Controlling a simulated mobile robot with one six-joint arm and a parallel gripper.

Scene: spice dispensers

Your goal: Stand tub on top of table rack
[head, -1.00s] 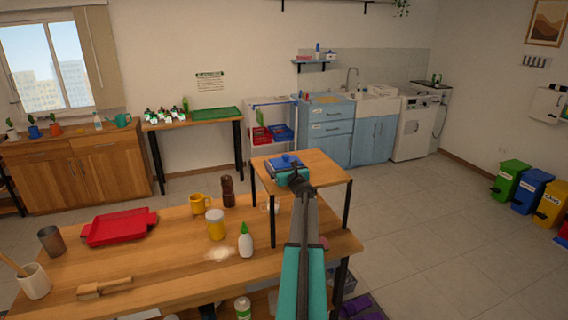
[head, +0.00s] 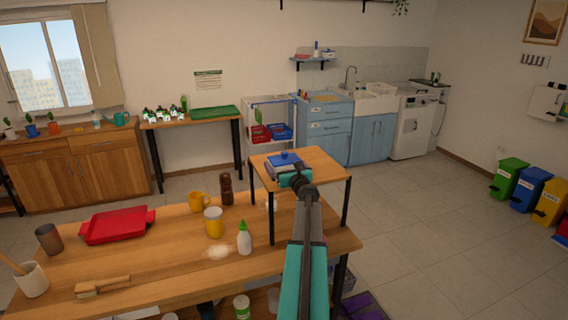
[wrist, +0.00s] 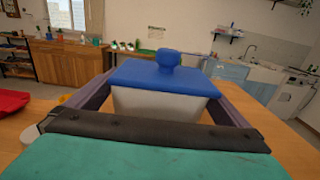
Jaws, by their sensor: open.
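The tub has a pale body (wrist: 160,104) and a blue lid with a round knob (wrist: 168,70). It stands upright on top of the small wooden table rack (head: 325,168), and its blue lid shows in the head view (head: 287,156). My gripper (wrist: 165,88) is open, with one dark finger on each side of the tub and gaps beside the body. The tub's base is hidden behind my gripper's dark crossbar in the wrist view. In the head view my gripper (head: 287,166) covers much of the tub's near side.
The rack stands on the right end of the wooden table (head: 165,255). A pepper mill (head: 227,188), yellow mug (head: 198,202), yellow jar (head: 214,223), white bottle with green cap (head: 244,240) and red tray (head: 115,226) stand left of it. The rack's right side is clear.

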